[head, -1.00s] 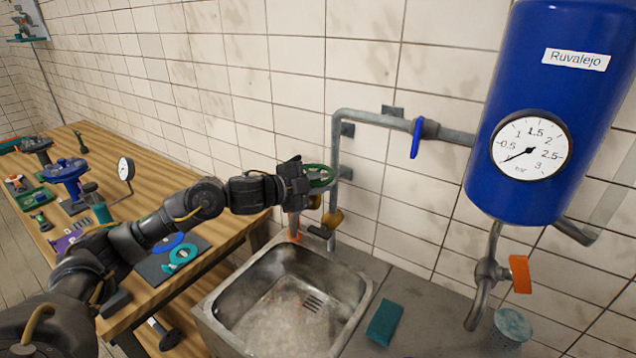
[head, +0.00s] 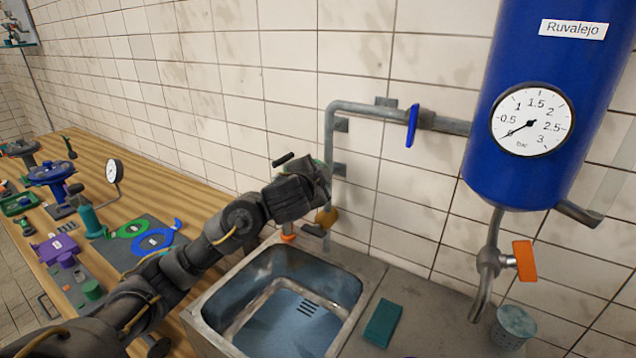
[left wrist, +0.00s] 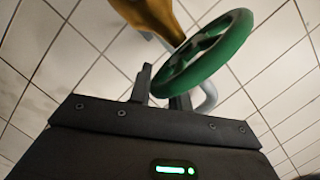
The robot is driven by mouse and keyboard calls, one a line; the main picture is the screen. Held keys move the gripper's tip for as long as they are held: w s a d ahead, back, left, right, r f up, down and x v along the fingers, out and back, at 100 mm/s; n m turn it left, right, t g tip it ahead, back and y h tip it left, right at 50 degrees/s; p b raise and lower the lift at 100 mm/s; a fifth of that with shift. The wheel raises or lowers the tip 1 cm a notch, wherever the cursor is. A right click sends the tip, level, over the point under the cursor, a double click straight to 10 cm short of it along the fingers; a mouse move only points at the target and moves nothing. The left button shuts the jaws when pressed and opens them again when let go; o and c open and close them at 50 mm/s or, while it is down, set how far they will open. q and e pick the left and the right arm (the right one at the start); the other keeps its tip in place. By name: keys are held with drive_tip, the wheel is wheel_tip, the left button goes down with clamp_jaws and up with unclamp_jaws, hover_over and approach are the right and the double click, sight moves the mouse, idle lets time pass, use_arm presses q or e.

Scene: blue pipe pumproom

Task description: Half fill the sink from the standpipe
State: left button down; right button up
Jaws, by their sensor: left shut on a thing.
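The standpipe (head: 330,125) comes down the tiled wall behind the sink, with a brass valve body (head: 327,216) and a short spout (head: 314,230). Its green handwheel (left wrist: 208,50) is mostly hidden by my gripper in the head view. My left gripper (head: 318,178) is shut on the handwheel's rim; its fingers also show in the left wrist view (left wrist: 163,92). The steel sink (head: 215,312) holds clear, bluish water (head: 285,305), with the drain slots visible through it. I make out no stream under the spout. My right gripper is out of view.
A blue tank (head: 540,60) with a dial gauge (head: 532,120) hangs at right, above an orange-handled tap (head: 524,261) and a cup (head: 513,325). A blue lever (head: 411,126) sits on the upper pipe. A teal sponge (head: 383,322) lies beside the sink. The wooden bench (head: 185,170) holds several parts.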

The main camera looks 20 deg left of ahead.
use_arm(q)
drive_tip(key=shift+d+f, duration=0.1)
drive_tip(key=shift+f, duration=0.25)
drive_tip(key=c, duration=1.4)
unclamp_jaws()
drive_tip(key=shift+w, duration=0.3)
drive_tip(key=shift+r, duration=0.1)
drive_tip(key=p+v, duration=0.3)
drive_tip(key=v, duration=0.8)
